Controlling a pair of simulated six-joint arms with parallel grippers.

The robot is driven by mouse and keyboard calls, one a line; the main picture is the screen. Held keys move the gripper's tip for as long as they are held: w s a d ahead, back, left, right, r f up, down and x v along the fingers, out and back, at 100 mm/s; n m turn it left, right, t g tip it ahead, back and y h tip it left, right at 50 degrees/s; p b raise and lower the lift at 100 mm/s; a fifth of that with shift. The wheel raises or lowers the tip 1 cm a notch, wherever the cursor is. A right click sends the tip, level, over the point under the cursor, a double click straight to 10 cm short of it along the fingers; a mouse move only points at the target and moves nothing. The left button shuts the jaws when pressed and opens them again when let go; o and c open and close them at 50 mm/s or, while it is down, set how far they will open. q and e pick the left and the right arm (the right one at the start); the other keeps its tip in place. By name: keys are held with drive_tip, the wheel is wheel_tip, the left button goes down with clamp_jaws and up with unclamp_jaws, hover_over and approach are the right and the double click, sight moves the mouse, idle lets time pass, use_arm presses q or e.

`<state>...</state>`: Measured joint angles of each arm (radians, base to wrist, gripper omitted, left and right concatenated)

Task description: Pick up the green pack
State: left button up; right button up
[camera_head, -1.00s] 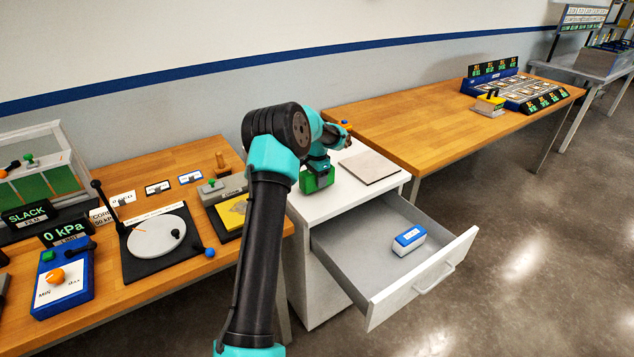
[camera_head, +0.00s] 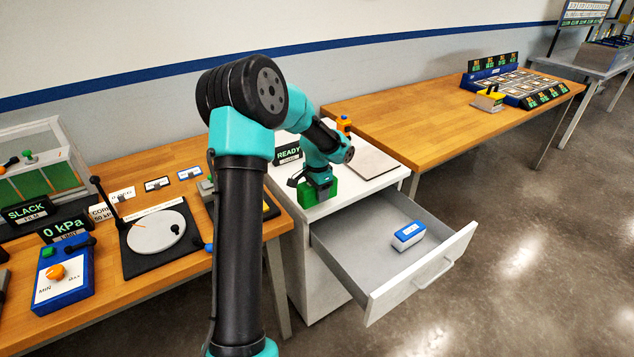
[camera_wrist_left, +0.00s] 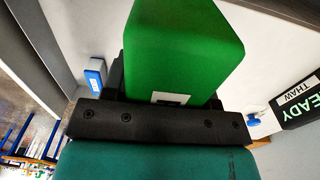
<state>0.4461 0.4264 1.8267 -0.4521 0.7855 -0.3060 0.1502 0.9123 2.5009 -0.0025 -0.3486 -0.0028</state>
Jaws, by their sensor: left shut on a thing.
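The green pack (camera_head: 309,196) is a green block at the front left of the white cabinet top. In the left wrist view the pack (camera_wrist_left: 185,45) fills the upper middle, with a small white label near its lower edge. My left gripper (camera_head: 318,184) is shut on the pack from above. Whether the pack touches the cabinet top or is just above it, I cannot tell. My right gripper is not in view.
The cabinet's drawer (camera_head: 372,275) is pulled open and holds a blue and white box (camera_head: 408,236). A READY sign (camera_head: 289,154) and a flat beige plate (camera_head: 367,163) are on the cabinet top. Wooden benches stand left (camera_head: 160,163) and right (camera_head: 412,117).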

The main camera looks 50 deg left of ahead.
use_arm(q)
drive_tip(key=shift+s+d+r, duration=0.1)
drive_tip(key=shift+s+d, duration=0.75)
drive_tip(key=shift+d, duration=0.15)
